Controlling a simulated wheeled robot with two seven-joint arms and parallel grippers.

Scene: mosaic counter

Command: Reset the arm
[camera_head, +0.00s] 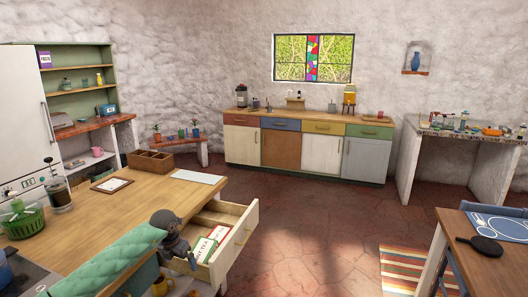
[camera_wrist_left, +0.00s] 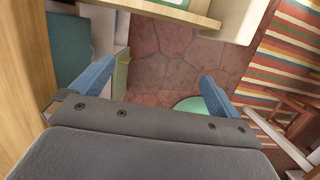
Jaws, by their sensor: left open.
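My left gripper (camera_head: 184,258) hangs beside the open drawer (camera_head: 241,236) at the near counter, with my grey wrist close to the counter edge. In the left wrist view, the two blue fingers of my left gripper (camera_wrist_left: 152,82) are spread wide apart with nothing between them but the floor further below. The drawer edge (camera_wrist_left: 170,10) crosses the top of that view. My right gripper shows in neither view.
Labelled boxes (camera_head: 203,248) lie in the pulled-out drawer. The wooden counter (camera_head: 125,205) holds a clipboard (camera_head: 112,185), a wooden organiser (camera_head: 150,162) and a green basket (camera_head: 24,223). A table with a black pan (camera_head: 486,246) stands at right. The middle floor (camera_head: 315,220) is clear.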

